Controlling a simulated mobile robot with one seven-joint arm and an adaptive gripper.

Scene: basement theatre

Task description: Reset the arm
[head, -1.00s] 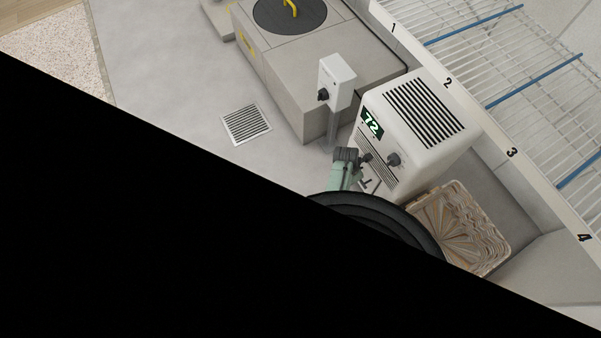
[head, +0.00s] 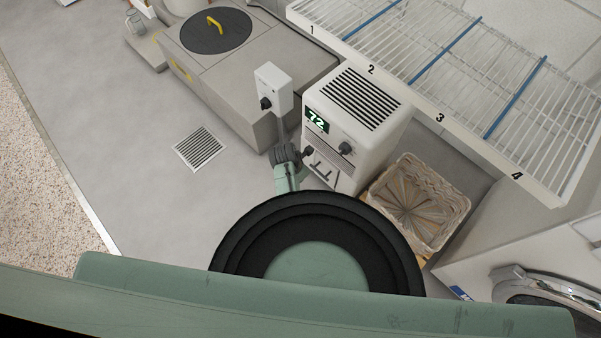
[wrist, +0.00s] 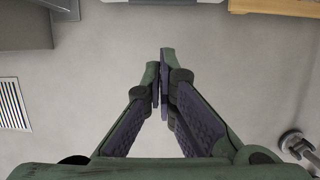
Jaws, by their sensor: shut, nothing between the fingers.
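My gripper (wrist: 161,85) shows in the wrist view with its two green fingers brought together at the tips, shut and empty over bare grey floor. In the head view my green arm (head: 287,178) reaches out past a large black ring of my own body, close to the front of a white box-shaped unit (head: 352,120) with a "72" display. The fingertips cannot be made out clearly in the head view. A gap of floor shows between the fingertips and the things at the top of the wrist view.
A wicker basket (head: 418,205) stands right of the white unit. A grey block (head: 215,70) with a round black lid is at upper left. A numbered wire shelf (head: 470,60) runs along the upper right. A floor grate (head: 199,149) lies left; floor around it is clear.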

